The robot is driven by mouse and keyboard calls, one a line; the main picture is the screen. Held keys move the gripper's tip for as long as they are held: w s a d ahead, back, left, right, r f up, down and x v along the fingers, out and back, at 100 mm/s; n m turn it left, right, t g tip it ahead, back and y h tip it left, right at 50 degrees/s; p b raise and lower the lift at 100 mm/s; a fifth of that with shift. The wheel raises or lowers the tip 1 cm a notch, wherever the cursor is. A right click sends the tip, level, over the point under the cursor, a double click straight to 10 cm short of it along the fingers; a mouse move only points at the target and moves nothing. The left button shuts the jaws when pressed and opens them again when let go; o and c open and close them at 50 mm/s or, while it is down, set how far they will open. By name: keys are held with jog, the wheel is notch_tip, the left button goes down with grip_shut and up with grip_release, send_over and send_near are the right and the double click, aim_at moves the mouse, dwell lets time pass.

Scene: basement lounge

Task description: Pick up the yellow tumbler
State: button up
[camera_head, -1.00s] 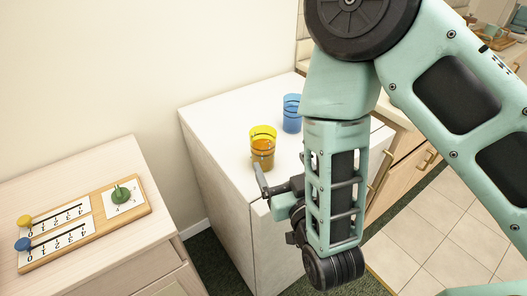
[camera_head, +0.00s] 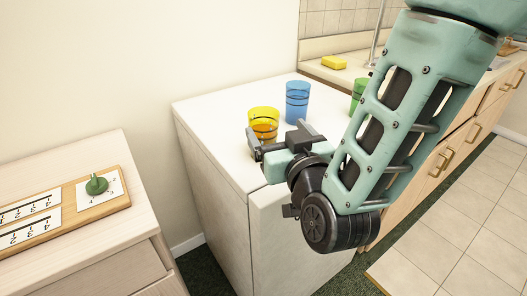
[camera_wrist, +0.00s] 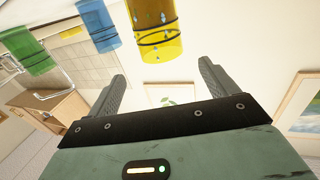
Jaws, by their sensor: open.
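The yellow tumbler (camera_head: 263,117) stands upright near the front left of the white cabinet top (camera_head: 217,121). It is see-through with dark bands, and its lower part looks orange. My gripper (camera_head: 278,136) is open and empty, just in front of the tumbler at the cabinet's front edge, and its fingers partly hide the tumbler's base. In the wrist view the yellow tumbler (camera_wrist: 157,32) appears beyond the fingertips, roughly centred on the gap between the fingers (camera_wrist: 164,70). I see no contact there.
A blue tumbler (camera_head: 297,101) stands behind and right of the yellow one. A green tumbler (camera_head: 357,95) is farther right, partly hidden by my arm. A yellow sponge (camera_head: 334,62) lies on the back counter. A lower wooden cabinet (camera_head: 95,240) with a board is at left.

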aim_at(259, 109)
jog(key=p+x, duration=0.1)
jog(key=x, duration=0.3)
jog(key=shift+w, duration=0.1)
jog(key=shift+a+f+p+x, duration=0.15)
jog(key=shift+p+x, duration=0.15)
jog(key=shift+x, duration=1.25)
jog(key=shift+a+f+p+x, duration=0.1)
jog(key=shift+f+p+x, duration=0.15)
jog(key=shift+x, duration=1.3)
jog(key=shift+r, duration=0.15)
jog(key=c, duration=1.7)
